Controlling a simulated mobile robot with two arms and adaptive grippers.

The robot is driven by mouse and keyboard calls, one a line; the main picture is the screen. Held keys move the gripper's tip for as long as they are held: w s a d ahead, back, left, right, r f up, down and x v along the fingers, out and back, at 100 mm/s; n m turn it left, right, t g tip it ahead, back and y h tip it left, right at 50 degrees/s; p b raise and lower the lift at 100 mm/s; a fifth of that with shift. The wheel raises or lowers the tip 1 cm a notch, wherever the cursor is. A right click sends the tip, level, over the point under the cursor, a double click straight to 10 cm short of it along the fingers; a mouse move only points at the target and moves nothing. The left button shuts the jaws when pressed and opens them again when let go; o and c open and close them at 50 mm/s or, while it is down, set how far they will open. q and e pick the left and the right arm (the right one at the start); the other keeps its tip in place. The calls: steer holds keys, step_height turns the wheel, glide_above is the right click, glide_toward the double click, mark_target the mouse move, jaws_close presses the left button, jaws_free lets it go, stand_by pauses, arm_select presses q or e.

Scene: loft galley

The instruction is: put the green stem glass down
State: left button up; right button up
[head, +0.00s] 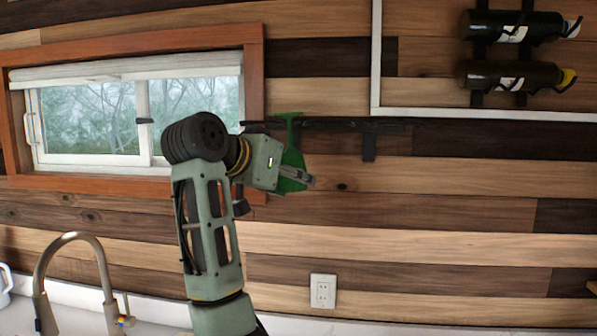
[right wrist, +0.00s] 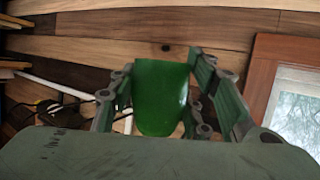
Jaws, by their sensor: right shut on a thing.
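The green stem glass (head: 291,160) is upside down in the head view, with its flat foot at the top, a thin stem below it and its bowl lowest. My right gripper (head: 299,179) is shut on the bowl and holds it in front of the plank wall, well above the counter. In the right wrist view the green bowl (right wrist: 160,100) sits between the two fingers of my right gripper (right wrist: 162,82). Part of the bowl is hidden behind the gripper. My left gripper is not in view.
A dark rail (head: 430,123) with a bracket runs along the wall at the height of the glass's foot. Wine bottles (head: 508,75) hang at upper right. A window (head: 90,118) is at left. A faucet (head: 100,275) stands at lower left.

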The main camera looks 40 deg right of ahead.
steer(key=w+d+f+p, duration=0.1)
steer(key=w+d+p, duration=0.3)
steer(key=w+d, duration=0.1)
steer(key=shift+r+p+x, duration=0.2)
steer(key=shift+p+x, duration=0.1)
steer(key=shift+x, duration=0.6)
steer(key=o, duration=0.8)
steer(key=shift+w+d, duration=0.1)
steer(key=o, duration=0.4)
steer(key=shift+d+f, duration=0.1)
steer(key=shift+d, duration=0.05)
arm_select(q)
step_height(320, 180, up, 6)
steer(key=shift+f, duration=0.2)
arm_select(e)
steer(key=shift+o, duration=0.2)
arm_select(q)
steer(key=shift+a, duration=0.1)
